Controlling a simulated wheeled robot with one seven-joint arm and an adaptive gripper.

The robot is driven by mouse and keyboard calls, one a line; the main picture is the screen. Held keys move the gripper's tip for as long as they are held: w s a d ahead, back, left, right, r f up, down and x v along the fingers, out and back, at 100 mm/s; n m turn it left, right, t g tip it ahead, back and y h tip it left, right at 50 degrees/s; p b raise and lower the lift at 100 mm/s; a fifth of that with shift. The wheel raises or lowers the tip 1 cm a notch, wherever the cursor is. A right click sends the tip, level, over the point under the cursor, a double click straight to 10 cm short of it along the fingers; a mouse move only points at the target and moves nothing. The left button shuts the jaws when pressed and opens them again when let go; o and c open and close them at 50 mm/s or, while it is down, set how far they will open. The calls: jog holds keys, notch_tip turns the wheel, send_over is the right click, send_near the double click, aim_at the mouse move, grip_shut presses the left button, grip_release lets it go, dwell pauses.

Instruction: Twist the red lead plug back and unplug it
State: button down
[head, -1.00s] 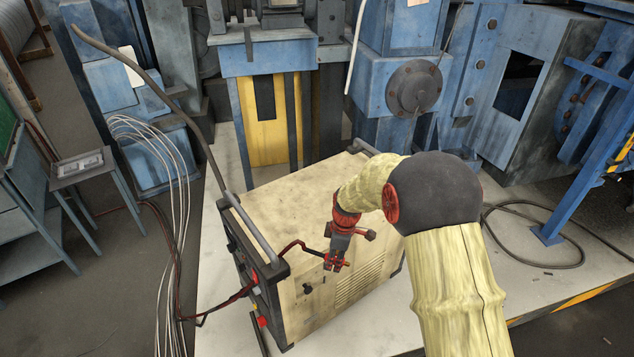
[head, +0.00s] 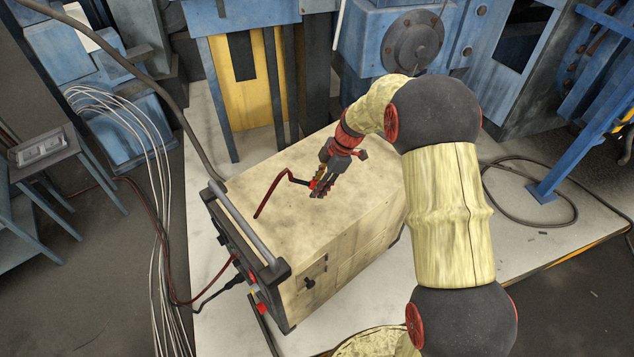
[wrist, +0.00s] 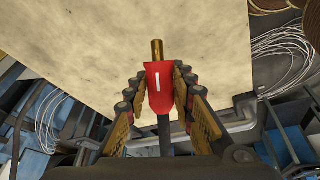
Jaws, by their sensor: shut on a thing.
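My gripper (head: 320,187) is shut on the red lead plug (wrist: 159,92) and holds it over the top of the cream welder-like box (head: 290,215). In the wrist view the red plug, with a white mark, sits between the two fingers, its brass pin (wrist: 157,49) bare and pointing away from my wrist. A dark lead end (wrist: 163,135) runs back from it. In the head view a bent red lead (head: 268,193) runs left from my gripper. The front panel (head: 240,262) has red fittings (head: 262,309) and is seen at a steep angle.
A grey handle bar (head: 240,230) crosses the box's front edge. Red and black cables (head: 205,297) hang left of the panel. Pale wires (head: 150,140) and a small table (head: 42,150) stand left. Blue machines (head: 370,45) stand behind.

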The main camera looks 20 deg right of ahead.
jog(key=shift+f+b, duration=0.5)
jog(key=shift+f, duration=2.2)
jog(key=c, duration=1.4)
grip_release()
jog(key=v, duration=1.2)
